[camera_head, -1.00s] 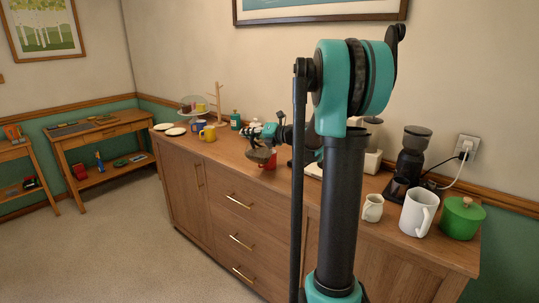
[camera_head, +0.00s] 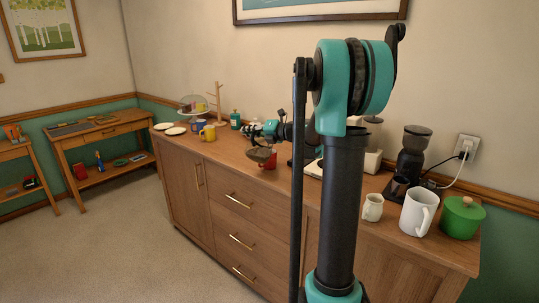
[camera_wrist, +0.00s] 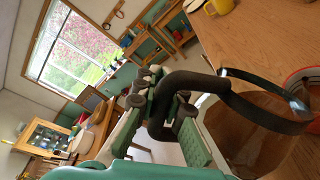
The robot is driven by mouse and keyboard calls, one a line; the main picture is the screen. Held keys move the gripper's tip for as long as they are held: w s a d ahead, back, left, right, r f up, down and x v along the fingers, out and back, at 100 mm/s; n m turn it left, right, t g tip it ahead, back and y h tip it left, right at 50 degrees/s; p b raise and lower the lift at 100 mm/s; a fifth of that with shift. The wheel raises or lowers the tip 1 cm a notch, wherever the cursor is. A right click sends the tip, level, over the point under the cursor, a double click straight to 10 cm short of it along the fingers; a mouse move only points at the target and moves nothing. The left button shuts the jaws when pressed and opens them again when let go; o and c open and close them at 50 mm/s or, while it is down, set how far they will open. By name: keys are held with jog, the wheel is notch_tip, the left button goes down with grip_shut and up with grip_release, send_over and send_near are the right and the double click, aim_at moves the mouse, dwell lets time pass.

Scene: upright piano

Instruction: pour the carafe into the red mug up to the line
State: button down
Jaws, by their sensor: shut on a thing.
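My gripper (camera_head: 266,133) is shut on the black handle of the carafe, and the wrist view shows the handle between its green finger pads (camera_wrist: 172,118). The glass carafe (camera_head: 260,155) is held tilted above the sideboard; its brown-looking bowl and dark rim band also fill the right of the wrist view (camera_wrist: 250,122). The red mug (camera_head: 271,163) stands on the sideboard just below and beside the carafe, partly hidden by it. A strip of the mug's red rim shows at the right edge of the wrist view (camera_wrist: 304,75). The mug's line and liquid level cannot be seen.
A yellow mug (camera_head: 208,133) and a blue mug (camera_head: 198,125) stand left on the sideboard (camera_head: 240,160). A white mug (camera_head: 419,212), a small cream jug (camera_head: 373,207), a green pot (camera_head: 462,217) and a coffee grinder (camera_head: 411,155) stand at the right.

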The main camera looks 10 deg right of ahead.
jog(key=shift+w+d+r, duration=0.15)
jog(key=shift+r, duration=0.1)
dwell(0.5)
jog(key=shift+f, duration=0.2)
jog(key=shift+s+a+f+n+t+b, duration=0.3)
jog(key=shift+s+a+f+n+t, duration=0.3)
jog(key=shift+s+a+f+n, duration=1.7)
jog(key=shift+s+a+f+n+t+b, duration=0.25)
jog(key=shift+s+a+f+n+t, duration=0.55)
jog(key=shift+s+f+n, duration=2.75)
jog(key=shift+w+a+r+m, duration=0.15)
jog(key=shift+w+r+m, duration=0.2)
jog(key=shift+w+r, duration=0.35)
jog(key=shift+w+a+r+m, duration=0.1)
jog(key=shift+w+r+m, duration=0.2)
jog(key=shift+w+r, duration=0.4)
